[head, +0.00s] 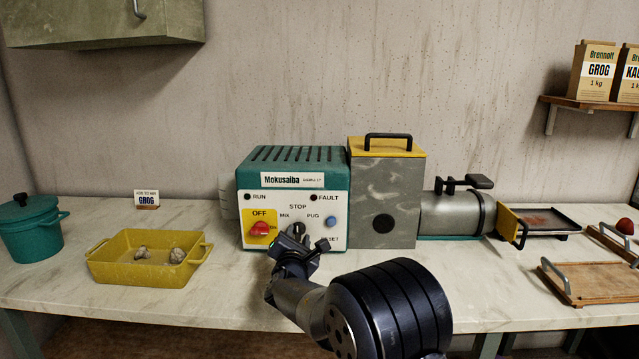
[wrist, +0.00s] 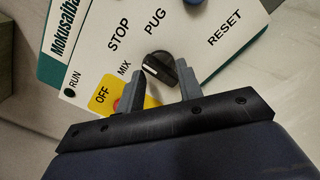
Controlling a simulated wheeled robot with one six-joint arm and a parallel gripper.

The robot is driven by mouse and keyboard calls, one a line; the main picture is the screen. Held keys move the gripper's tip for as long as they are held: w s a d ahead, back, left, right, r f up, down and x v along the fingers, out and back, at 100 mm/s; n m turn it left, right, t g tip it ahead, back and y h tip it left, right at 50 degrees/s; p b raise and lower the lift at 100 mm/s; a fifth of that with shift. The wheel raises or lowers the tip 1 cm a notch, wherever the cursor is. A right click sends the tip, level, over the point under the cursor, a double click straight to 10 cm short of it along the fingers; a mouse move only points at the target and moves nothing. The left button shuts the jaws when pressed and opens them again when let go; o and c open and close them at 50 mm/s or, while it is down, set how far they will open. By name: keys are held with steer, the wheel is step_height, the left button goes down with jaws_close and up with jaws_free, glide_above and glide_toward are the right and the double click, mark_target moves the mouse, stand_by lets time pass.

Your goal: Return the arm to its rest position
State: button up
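My gripper (head: 297,241) is in front of the control panel of the teal Mokusaiba machine (head: 293,198), at the black selector knob (head: 298,228) between MIX and PUG. In the wrist view my gripper (wrist: 159,72) has its two fingers apart, with the knob (wrist: 162,69) showing between and just beyond the tips. I cannot tell whether either finger touches it. The fingers partly hide the yellow OFF plate in the wrist view. My arm reaches up from the bottom of the head view.
A yellow tray (head: 105,272) with grey lumps and a teal pot (head: 27,232) stand at left. The red OFF button (head: 262,230) and blue RESET button (head: 331,221) flank the knob. A wooden board (head: 590,286) lies at right. The front counter has free room.

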steer(key=shift+m, duration=0.4)
steer(key=s, duration=1)
steer(key=shift+s+a, duration=0.2)
steer(key=shift+s, duration=0.15)
steer(key=shift+d, duration=0.15)
